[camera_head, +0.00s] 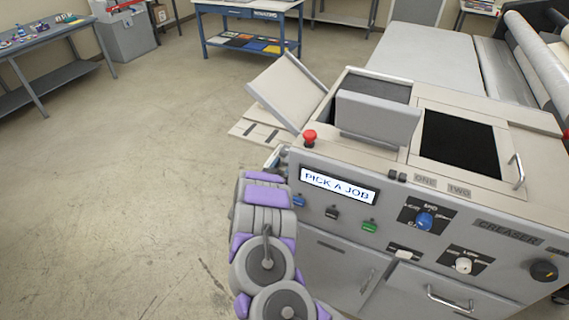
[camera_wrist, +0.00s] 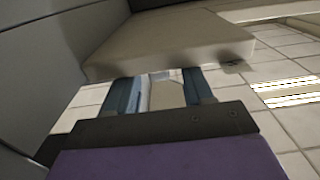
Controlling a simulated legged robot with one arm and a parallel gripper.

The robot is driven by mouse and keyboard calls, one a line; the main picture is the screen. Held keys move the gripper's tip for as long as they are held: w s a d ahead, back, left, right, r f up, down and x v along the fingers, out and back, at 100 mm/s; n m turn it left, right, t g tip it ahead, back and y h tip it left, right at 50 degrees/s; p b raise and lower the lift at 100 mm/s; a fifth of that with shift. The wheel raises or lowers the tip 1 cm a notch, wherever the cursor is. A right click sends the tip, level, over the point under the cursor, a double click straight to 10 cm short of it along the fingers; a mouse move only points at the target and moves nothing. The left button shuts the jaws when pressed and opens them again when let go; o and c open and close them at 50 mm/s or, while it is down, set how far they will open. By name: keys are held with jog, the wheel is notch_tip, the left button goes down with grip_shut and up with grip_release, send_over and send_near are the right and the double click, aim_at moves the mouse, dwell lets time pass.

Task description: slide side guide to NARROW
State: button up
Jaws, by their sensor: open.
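The grey and beige machine (camera_head: 330,220) fills the right of the head view, with a display reading PICK A JOB (camera_head: 339,186). No part is clearly labelled as the side guide, so I cannot tell which one it is. A flat beige tray (camera_head: 247,131) with dark slots sticks out at the machine's left, partly under a tilted panel (camera_head: 288,90). My arm rises along the machine's front left corner; its gripper is hidden there. In the wrist view my gripper (camera_wrist: 163,88) is open, its two fingers apart just below a beige ledge (camera_wrist: 165,45). Pale shapes show between the fingers; contact is unclear.
A blue workbench (camera_head: 250,47) and a shelf table (camera_head: 45,60) stand farther back. The floor at left is clear.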

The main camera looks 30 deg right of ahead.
jog(key=v, duration=1.5)
jog(key=shift+s+a, duration=0.2)
jog(key=shift+a, duration=0.1)
